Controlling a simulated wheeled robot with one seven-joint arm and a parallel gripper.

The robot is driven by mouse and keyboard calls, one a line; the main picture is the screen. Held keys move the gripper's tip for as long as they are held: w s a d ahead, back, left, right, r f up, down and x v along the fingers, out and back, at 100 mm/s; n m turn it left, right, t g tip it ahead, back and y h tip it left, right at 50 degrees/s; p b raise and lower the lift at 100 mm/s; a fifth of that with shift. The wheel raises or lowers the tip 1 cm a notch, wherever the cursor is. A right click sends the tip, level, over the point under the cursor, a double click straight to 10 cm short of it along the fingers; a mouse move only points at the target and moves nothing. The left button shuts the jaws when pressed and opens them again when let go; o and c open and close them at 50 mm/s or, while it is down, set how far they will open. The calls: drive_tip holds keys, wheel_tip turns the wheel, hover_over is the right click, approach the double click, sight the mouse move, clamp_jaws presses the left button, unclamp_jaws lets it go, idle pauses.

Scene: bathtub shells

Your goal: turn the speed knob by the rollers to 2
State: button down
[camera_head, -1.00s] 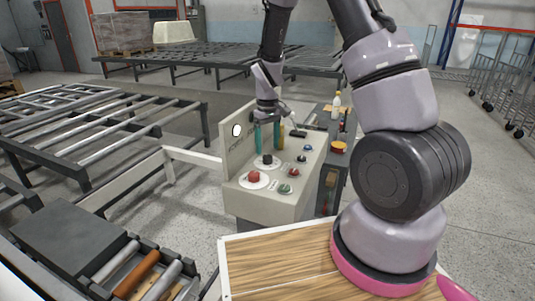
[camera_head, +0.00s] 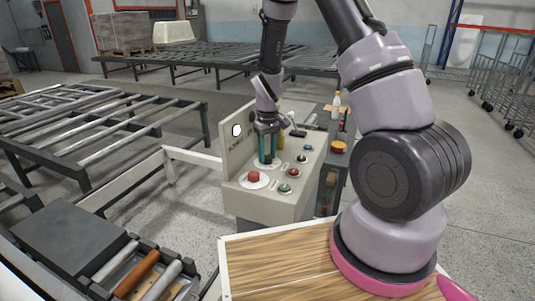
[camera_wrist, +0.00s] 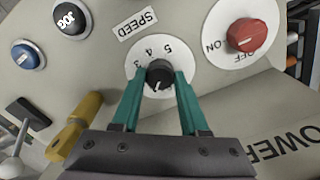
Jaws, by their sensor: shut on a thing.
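The black speed knob (camera_wrist: 160,75) sits on a white dial in the wrist view, below the SPEED label (camera_wrist: 136,24). The figures 3, 4 and 5 show upside down above it; the rest of the dial is hidden by the knob and fingers. A white mark on the knob points toward the bottom of the picture. My gripper (camera_wrist: 160,82) is shut on the knob, one teal finger on each side. In the head view my gripper (camera_head: 267,161) reaches down onto the grey control panel (camera_head: 262,207), and its fingers mostly hide the knob.
A red ON/OFF knob (camera_wrist: 247,36) is beside the speed dial. A blue button (camera_wrist: 27,55), a black JOG button (camera_wrist: 72,17) and a yellow-handled tool (camera_wrist: 75,127) are on the other side. The panel's raised back plate (camera_head: 236,138) stands close to my gripper. Rollers (camera_head: 145,275) lie at front left.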

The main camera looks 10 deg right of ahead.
sight(268, 156)
drive_tip(key=shift+m, duration=0.3)
drive_tip(key=m, duration=0.4)
drive_tip(key=shift+m, duration=2.1)
drive_tip(key=shift+c, duration=2.1)
unclamp_jaws()
drive_tip(key=shift+r, duration=0.15)
wheel_tip(268, 156, up, 11)
drive_tip(key=shift+f, duration=0.2)
